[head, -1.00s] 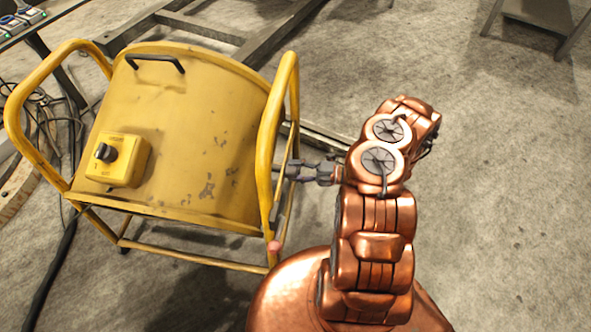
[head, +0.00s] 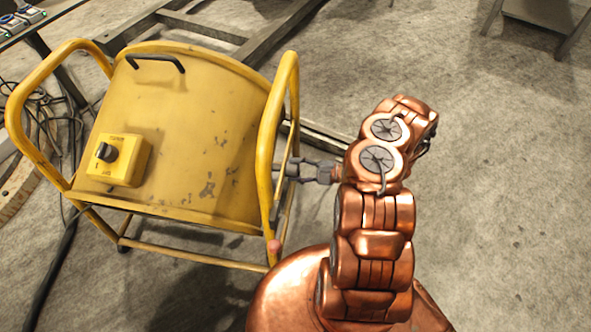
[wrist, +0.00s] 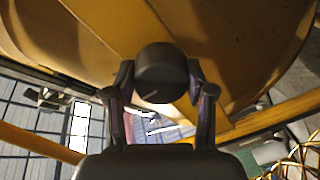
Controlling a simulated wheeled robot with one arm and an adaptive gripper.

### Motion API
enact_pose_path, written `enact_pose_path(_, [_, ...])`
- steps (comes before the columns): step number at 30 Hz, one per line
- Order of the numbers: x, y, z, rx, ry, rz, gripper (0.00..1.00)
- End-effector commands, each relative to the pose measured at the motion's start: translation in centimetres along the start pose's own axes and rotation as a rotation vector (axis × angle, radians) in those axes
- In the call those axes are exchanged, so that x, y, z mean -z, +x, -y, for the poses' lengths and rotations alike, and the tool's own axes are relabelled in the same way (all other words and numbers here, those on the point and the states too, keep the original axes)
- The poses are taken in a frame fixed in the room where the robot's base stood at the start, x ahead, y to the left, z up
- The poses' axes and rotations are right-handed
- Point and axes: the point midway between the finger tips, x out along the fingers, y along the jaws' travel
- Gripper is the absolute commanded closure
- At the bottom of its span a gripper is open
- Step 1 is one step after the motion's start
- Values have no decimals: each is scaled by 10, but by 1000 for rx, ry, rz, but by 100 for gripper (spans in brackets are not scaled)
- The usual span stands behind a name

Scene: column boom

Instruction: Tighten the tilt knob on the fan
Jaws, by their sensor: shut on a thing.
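The yellow drum fan (head: 190,140) stands in its tubular yellow frame on the left of the head view. The black tilt knob (wrist: 161,72) is round and sits between my fingertips in the wrist view, against the yellow side of the fan (wrist: 105,30). My gripper (wrist: 160,85) is shut on the knob, with one finger on each side. In the head view my gripper (head: 290,170) reaches in from the right at the frame's right-hand tube (head: 272,150), which hides the knob and the fingertips.
A yellow switch box with a black dial (head: 118,160) is on the fan's drum. A black cable (head: 52,270) runs down the floor at the left. A metal rack (head: 250,35) lies behind the fan. The concrete floor at the right (head: 500,200) is clear.

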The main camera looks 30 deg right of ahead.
Motion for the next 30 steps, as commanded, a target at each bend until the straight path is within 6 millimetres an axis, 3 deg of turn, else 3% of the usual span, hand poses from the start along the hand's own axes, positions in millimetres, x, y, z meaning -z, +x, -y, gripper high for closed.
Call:
enact_pose_path(4, [0,-1,1,1,1,1,81])
enact_pose_path(5, [0,0,1,1,1,1,43])
enact_pose_path(11, [0,0,0,1,0,0,22])
enact_pose_path(23, [0,-4,0,0,-1,0,20])
enact_pose_path(30, [-1,-37,0,-1,-1,5,20])
